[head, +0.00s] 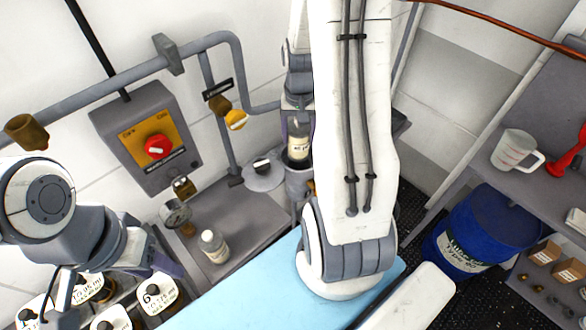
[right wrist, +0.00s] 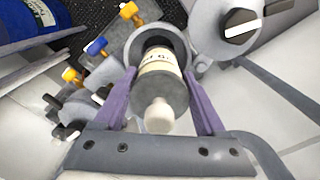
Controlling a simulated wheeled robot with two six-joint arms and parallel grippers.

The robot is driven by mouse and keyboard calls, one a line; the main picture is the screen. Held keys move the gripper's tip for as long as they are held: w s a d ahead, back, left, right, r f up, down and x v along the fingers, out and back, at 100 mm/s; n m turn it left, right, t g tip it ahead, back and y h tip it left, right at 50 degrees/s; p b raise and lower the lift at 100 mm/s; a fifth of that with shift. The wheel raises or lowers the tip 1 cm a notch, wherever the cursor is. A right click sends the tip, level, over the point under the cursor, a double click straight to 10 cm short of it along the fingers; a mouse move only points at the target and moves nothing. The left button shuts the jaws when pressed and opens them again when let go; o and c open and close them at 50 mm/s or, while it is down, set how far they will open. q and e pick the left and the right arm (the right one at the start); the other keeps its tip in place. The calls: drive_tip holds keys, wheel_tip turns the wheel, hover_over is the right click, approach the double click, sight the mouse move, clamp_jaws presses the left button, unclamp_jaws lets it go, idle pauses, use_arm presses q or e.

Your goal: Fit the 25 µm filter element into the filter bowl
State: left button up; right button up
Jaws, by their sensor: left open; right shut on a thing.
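My right gripper (head: 298,118) is shut on a filter element (head: 298,145), a grey-ended cylinder with a cream label and a pale knob. The element also shows between the purple fingers in the right wrist view (right wrist: 160,88). Its rating is too small to read surely. Its far end is at the mouth of the grey filter bowl (head: 299,184), whose round rim (right wrist: 134,48) surrounds it in the right wrist view. I cannot tell how far it is inside.
A switch box (head: 148,138) and pipes line the wall. A blue drum (head: 478,232) and shelf mug (head: 516,150) are right.

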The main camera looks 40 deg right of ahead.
sight(300, 159)
wheel_tip(300, 159, down, 5)
drive_tip(key=shift+s+d+r+p, duration=0.1)
drive_tip(key=shift+d+r+p, duration=0.05)
drive_tip(key=shift+p, duration=0.35)
wheel_tip(300, 159, down, 4)
drive_tip(key=shift+r+p, duration=0.1)
drive_tip(key=shift+p, duration=0.4)
drive_tip(key=shift+f, duration=0.2)
drive_tip(key=shift+f+b, duration=0.45)
drive_tip(key=shift+f, duration=0.05)
drive_tip(key=shift+s+f, duration=0.1)
